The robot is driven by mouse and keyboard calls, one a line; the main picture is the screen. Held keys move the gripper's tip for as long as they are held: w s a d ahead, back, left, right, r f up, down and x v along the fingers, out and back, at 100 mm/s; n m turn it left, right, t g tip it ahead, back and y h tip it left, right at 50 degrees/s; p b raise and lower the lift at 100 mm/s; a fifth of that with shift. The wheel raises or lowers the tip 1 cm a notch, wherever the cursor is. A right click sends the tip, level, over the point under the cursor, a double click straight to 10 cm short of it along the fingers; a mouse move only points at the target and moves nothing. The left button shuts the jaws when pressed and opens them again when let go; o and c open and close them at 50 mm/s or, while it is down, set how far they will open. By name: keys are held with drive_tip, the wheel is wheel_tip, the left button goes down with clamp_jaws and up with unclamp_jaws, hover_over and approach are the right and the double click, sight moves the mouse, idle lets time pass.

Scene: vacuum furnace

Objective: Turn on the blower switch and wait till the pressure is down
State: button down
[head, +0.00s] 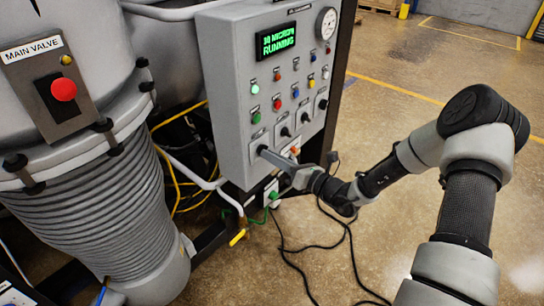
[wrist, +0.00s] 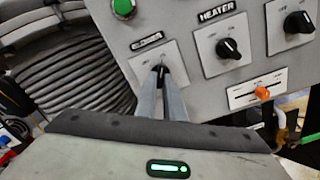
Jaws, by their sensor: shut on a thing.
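The blower switch (wrist: 161,70) is a small black knob on a light square plate, under a label that appears to read BLOWER. My gripper (wrist: 161,74) is shut on this knob, with one grey finger on each side. The fingers hide most of the knob, so I cannot tell its exact angle. In the head view my gripper (head: 263,152) reaches the lower left of the grey control panel (head: 232,95) and covers the knob. The green display (head: 275,39) at the panel's top shows a MICRON reading, its digits hard to read, and the word RUNNING below.
The heater knob (wrist: 229,48) and another black knob (wrist: 298,22) sit right of the blower plate. An orange slider (wrist: 262,92) lies below them. A red main valve button (head: 64,90) is at left. Black cables (head: 300,247) lie on the floor. Open floor lies to the right.

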drive_tip(key=c, duration=1.9)
unclamp_jaws()
drive_tip(key=shift+o, duration=0.2)
drive_tip(key=b+v, duration=0.1)
drive_tip(key=v, duration=1.6)
drive_tip(key=shift+s+d, duration=0.2)
